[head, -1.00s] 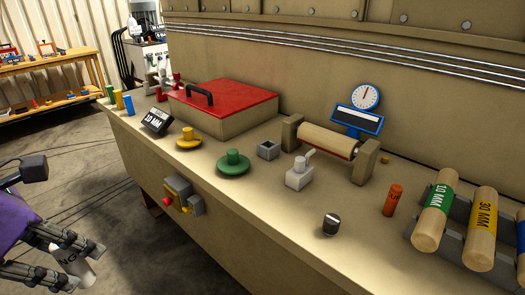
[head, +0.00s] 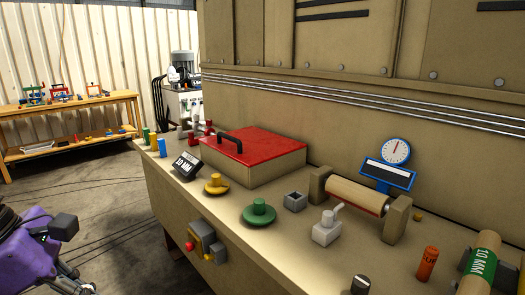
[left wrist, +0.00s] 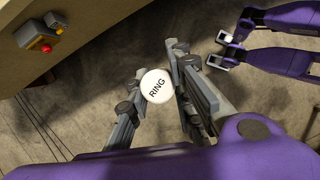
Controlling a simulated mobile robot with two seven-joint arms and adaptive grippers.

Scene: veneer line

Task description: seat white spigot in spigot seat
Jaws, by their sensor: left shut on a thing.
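My left gripper (left wrist: 158,64) is shut on the white spigot (left wrist: 157,86). In the left wrist view the spigot shows its round white end, marked RING, between the two grey fingers, above the floor in front of the bench. In the head view the left gripper (head: 72,278) is cut off at the lower left, away from the bench, and I cannot make out the spigot there. A small grey square block (head: 295,201) with a dark opening stands on the bench; I cannot tell for sure that it is the spigot seat. My right gripper is not clearly in view.
The bench (head: 165,185) holds a yellow knobbed disc (head: 216,186), a green one (head: 258,213), a red-lidded box (head: 250,152), a roller stand (head: 357,195), a blue dial gauge (head: 388,172) and an orange cylinder (head: 427,263). A red-button control box (head: 203,240) sticks out in front.

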